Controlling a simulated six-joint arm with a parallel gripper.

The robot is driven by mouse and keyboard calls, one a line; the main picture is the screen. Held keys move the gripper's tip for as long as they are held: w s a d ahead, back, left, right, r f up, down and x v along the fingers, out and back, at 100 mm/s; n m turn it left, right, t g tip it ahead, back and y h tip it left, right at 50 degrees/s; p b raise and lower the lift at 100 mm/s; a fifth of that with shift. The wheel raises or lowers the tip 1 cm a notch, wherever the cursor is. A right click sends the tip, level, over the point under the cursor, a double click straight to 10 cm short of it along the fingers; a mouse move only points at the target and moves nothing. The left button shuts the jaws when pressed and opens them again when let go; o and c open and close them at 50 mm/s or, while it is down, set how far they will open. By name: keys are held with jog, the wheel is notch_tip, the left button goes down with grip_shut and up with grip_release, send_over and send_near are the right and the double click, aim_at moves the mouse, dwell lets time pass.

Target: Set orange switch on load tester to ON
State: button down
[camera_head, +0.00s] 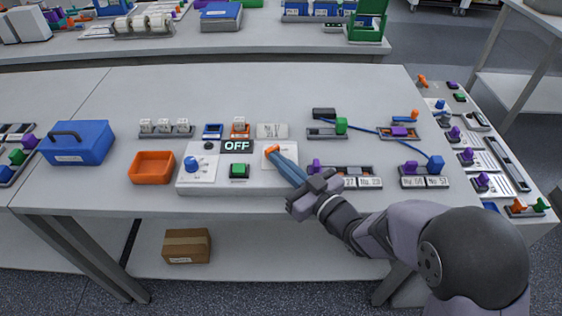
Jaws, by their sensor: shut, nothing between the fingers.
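The load tester (210,178) is a white box at the front of the table. A black display on it reads OFF (236,146). It carries a blue knob (191,163) at the left and a green button (239,171) in the middle. The orange switch (270,150) sits on its right part. My gripper (278,157) comes in from the lower right with its blue fingers shut and empty. The fingertips are at the orange switch and partly cover it. I cannot tell whether they touch it.
An orange bin (152,167) and a blue case (77,143) stand left of the tester.

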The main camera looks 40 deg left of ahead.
aim_at(261, 168)
jog(key=shift+s+a+m+t+b, duration=0.15)
jog(key=shift+s+m+t+b, duration=0.25)
jog(key=shift+m+t+b, duration=0.6)
jog(key=shift+s+a+f+m+t+h+b, duration=0.15)
jog(key=shift+m+t+h+b, duration=0.1)
jog(key=shift+t, duration=0.3)
jog(key=shift+s+r+m+t+h+b, duration=0.15)
jog(key=shift+t+h, duration=0.1)
jog(key=shift+t, duration=0.3)
jog(key=b, duration=0.2)
jog(key=shift+s+a+f+b, duration=0.1)
jog(key=shift+s+a+b, duration=0.25)
jog(key=shift+b, duration=0.05)
jog(key=b, duration=0.1)
jog(key=a+b, duration=0.1)
jog(key=b, duration=0.1)
jog(key=shift+s+a, duration=0.3)
jog(key=shift+s, duration=0.1)
jog(key=shift+s+a+b, duration=0.1)
jog(key=shift+a+b, duration=0.15)
jog(key=shift+b, duration=0.2)
jog(key=shift+a+m+t, duration=0.15)
jog(key=shift+m+t, duration=0.15)
jog(key=shift+t, duration=0.2)
jog(key=shift+d, duration=0.2)
